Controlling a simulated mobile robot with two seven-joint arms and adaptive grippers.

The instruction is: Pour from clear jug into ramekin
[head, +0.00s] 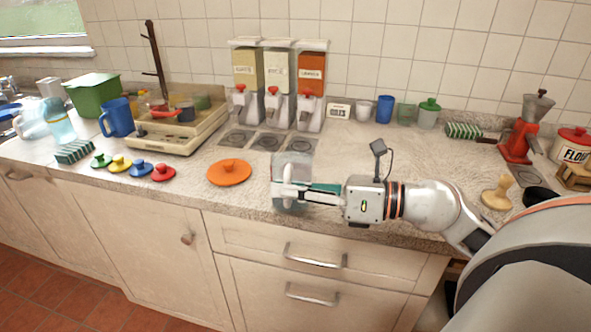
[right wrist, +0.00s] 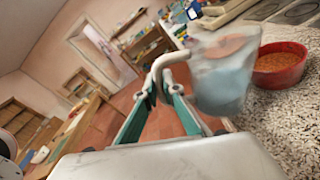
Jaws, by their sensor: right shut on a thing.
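The clear jug (head: 291,164) is over the front of the counter in the head view. It also shows in the right wrist view (right wrist: 224,80), blurred, with a pale blue tint in its lower part. My right gripper (head: 290,190) is shut on the jug's pale handle (right wrist: 168,62). I cannot tell the jug's exact tilt or height. A small round red dish (right wrist: 281,66), apparently the ramekin, stands on the counter beside the jug in the right wrist view, with an orange-brown inside. I cannot make it out in the head view. My left gripper is not in view.
Several small coloured lids (head: 141,168) and a beige tray (head: 170,137) are farther left. Three dispensers (head: 278,85) stand behind. The counter's front edge is close below the jug.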

